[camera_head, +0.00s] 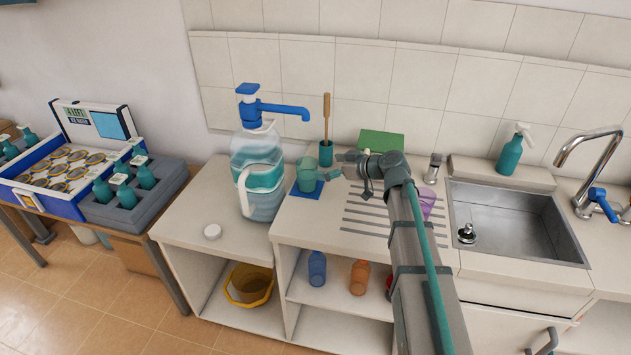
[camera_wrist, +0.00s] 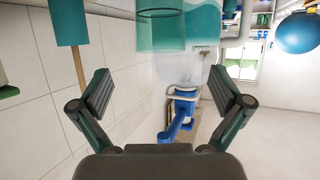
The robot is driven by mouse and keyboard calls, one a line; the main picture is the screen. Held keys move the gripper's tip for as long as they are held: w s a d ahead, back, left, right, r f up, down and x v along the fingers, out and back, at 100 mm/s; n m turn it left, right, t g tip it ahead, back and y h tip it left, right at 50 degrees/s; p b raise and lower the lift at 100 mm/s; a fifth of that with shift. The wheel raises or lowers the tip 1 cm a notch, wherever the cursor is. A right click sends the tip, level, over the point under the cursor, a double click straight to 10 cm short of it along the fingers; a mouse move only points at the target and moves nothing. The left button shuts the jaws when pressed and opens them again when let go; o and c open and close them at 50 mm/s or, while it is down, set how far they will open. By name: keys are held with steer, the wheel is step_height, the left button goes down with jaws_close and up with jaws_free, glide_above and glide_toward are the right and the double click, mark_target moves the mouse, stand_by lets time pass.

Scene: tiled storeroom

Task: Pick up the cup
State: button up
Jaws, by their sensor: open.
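A translucent green cup (camera_head: 306,175) stands upright on a blue square mat (camera_head: 318,188) on the counter, right of the water dispenser. It also shows in the upside-down wrist view (camera_wrist: 162,32) at the top middle, beyond the fingers, with part of it cut off. My gripper (camera_head: 337,165) is just right of the cup, at about its height. In the wrist view my gripper (camera_wrist: 163,85) has its two fingers wide apart with nothing between them. The cup lies roughly in line with the gap; I cannot tell the exact distance.
The dispenser (camera_head: 259,170) with its blue spout stands left of the cup. A teal holder with a wooden-handled brush (camera_head: 326,151) is close behind it. A green sponge (camera_head: 381,141), a purple cup (camera_head: 427,203) and a sink (camera_head: 515,225) are to the right. The front left counter is mostly clear.

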mark_target(300, 164)
steer(key=p+x, duration=0.3)
steer(key=x, duration=0.5)
steer(key=shift+w+a+p, duration=0.25)
steer(key=shift+a+p, duration=0.05)
steer(key=shift+p, duration=0.05)
steer(key=shift+w+a+f, duration=0.1)
steer(key=shift+a+f, duration=0.1)
steer(key=shift+f, duration=0.1)
steer(key=c, duration=1.9)
steer(key=shift+r, duration=0.25)
